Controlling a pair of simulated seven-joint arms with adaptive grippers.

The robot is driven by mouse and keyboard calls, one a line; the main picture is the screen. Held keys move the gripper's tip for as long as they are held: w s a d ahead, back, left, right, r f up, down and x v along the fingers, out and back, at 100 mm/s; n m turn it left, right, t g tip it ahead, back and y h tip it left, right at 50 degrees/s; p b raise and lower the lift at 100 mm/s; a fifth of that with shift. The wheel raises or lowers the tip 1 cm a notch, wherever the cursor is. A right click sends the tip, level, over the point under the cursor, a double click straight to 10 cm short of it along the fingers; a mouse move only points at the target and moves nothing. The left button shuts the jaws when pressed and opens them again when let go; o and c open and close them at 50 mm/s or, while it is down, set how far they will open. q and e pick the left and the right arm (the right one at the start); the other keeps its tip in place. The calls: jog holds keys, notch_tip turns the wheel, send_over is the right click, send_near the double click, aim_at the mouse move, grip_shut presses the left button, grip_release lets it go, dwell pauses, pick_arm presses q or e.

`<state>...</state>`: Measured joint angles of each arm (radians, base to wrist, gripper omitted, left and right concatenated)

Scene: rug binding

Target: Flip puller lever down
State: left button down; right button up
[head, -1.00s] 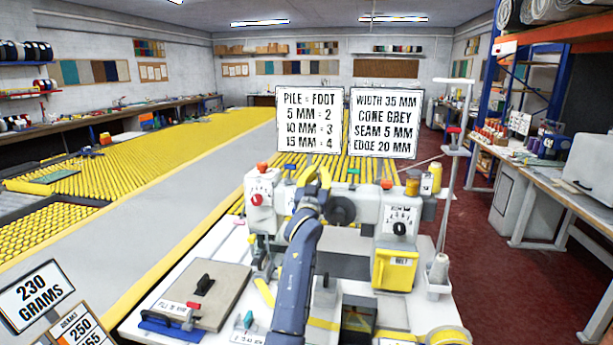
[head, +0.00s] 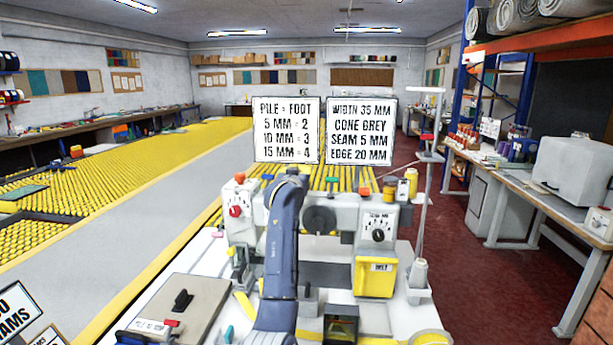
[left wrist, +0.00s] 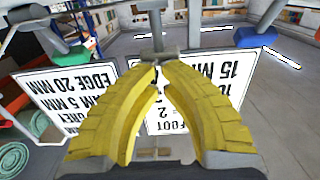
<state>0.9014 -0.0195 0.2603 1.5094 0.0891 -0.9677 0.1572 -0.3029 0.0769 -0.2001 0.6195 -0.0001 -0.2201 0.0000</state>
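The binding machine (head: 335,225) stands on a white table, with several small coloured knobs and levers along its top. I cannot tell for sure which is the puller lever. My left gripper (head: 292,171) is over the top of the machine, between its left dial and middle wheel, mostly hidden behind my own arm. In the left wrist view its yellow fingers (left wrist: 156,72) curve in and their tips come together beside a grey post (left wrist: 152,42). I cannot make out anything held between them. A blue knob (left wrist: 62,36) and a green knob (left wrist: 252,38) lie to the sides. My right gripper is not in view.
Two sign boards, a pile chart (head: 286,130) and a width chart (head: 361,131), stand just behind the machine. A thread stand (head: 425,190) rises on its right.

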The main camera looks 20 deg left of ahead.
pick_arm(q)
jog(key=shift+x, duration=0.95)
jog(key=shift+w+a, duration=0.1)
jog(key=shift+a, duration=0.05)
jog(key=shift+s+d+r, duration=0.35)
jog(key=shift+s, duration=0.1)
jog(key=s+d+r, duration=0.2)
jog(key=s+r, duration=0.4)
jog(key=s, duration=0.4)
jog(key=shift+s+d+r, duration=0.25)
jog(key=shift+s+d, duration=0.05)
jog(key=shift+s, duration=0.1)
jog(key=shift+f, duration=0.1)
